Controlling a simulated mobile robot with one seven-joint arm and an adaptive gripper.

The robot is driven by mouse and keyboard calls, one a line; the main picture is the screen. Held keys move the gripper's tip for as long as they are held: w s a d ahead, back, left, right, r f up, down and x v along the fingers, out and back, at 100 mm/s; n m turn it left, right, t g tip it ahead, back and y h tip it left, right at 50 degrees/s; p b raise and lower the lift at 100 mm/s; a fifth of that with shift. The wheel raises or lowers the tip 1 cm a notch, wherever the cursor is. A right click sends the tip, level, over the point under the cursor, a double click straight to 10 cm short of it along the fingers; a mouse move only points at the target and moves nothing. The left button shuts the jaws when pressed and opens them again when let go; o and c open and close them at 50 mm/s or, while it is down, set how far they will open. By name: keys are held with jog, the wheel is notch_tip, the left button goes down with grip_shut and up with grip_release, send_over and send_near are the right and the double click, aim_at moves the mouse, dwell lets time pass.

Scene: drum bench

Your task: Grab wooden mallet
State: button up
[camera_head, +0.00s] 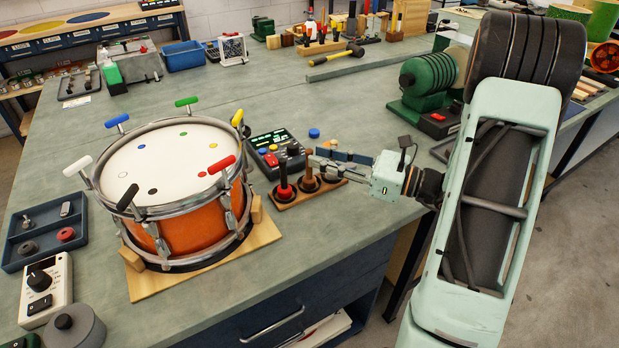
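My gripper (316,158) reaches in from the right, level with the tops of the tools in a small wooden rack (286,202) at the right of the drum. Its two fingers point left and look parted, with a narrow gap. A dark brown wooden piece (308,184) stands in the rack just under the fingertips. It may be the wooden mallet, but its upper part is hidden by the fingers, and I cannot tell whether they touch it. A red-and-black-handled tool (284,184) stands to its left, and another dark piece stands to its right.
The orange drum (190,236) with coloured pegs stands on a wooden board left of the rack. A control box (274,152) is behind the rack. A yellow-handled hammer (346,54) lies farther back. A green machine (432,88) stands behind my gripper.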

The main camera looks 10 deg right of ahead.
aim_at(309, 150)
jog(key=shift+x, duration=1.9)
jog(key=shift+w, duration=0.1)
grip_shut()
jog(key=shift+d+r, duration=0.1)
jog(key=shift+r, duration=0.05)
